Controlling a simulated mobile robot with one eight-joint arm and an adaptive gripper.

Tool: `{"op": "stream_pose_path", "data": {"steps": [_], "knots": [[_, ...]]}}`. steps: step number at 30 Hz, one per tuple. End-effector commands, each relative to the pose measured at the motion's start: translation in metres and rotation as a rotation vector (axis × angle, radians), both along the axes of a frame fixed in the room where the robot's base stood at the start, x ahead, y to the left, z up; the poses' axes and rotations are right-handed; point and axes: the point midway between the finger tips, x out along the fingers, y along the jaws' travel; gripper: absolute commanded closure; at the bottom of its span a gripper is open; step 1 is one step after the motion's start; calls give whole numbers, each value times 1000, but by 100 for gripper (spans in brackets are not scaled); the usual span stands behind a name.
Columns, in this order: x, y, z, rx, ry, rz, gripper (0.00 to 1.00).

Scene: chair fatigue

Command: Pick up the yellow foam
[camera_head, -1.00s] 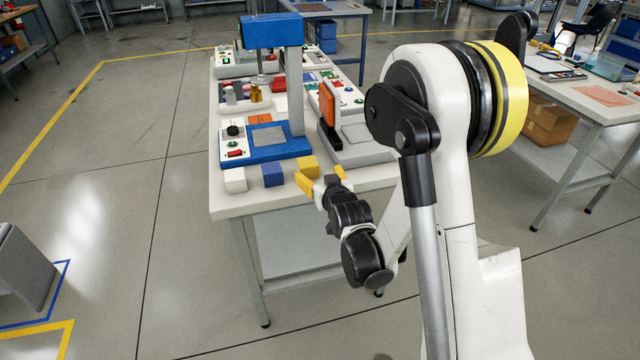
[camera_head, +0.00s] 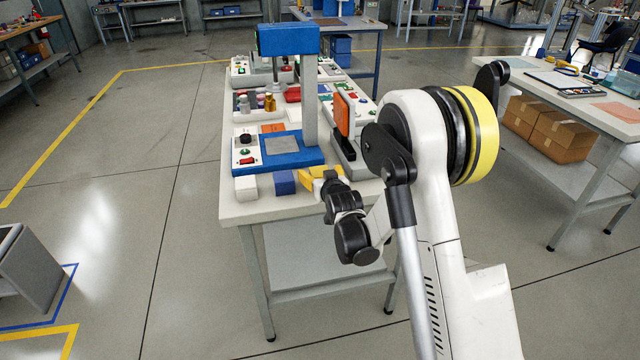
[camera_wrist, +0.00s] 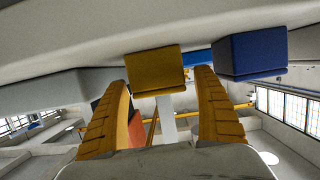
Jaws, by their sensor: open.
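The yellow foam (camera_wrist: 156,70) is a small block near the front edge of the white table (camera_head: 265,208). In the wrist view it shows between and just beyond my two yellow fingers. My gripper (camera_head: 320,174) is open and its fingertips reach over the table's front edge at the foam. In the wrist view the fingers (camera_wrist: 161,82) stand apart on either side of the foam's lower part, with a gap on the left and a narrower one on the right. In the head view the fingers and wrist largely hide the foam, and contact cannot be told.
A blue block (camera_head: 284,182) sits close beside the foam, with a white block (camera_head: 246,188) left of it. Behind them stands a blue press-like fixture (camera_head: 288,40) on its base. An orange panel (camera_head: 343,114) stands behind my gripper. Open floor lies left of the table.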

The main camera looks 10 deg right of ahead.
Motion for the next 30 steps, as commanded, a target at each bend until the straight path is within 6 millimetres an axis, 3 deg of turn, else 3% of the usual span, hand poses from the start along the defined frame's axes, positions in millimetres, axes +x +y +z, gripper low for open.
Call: {"op": "stream_pose_path", "data": {"steps": [1,6,7,20,28,30], "knots": [[0,0,0,0,0,0,21],[0,0,0,0,0,0,72],[0,0,0,0,0,0,76],[0,0,5,0,0,0,76],[0,0,44,0,0,0,76],[-4,-13,52,2,1,-5,76]]}}
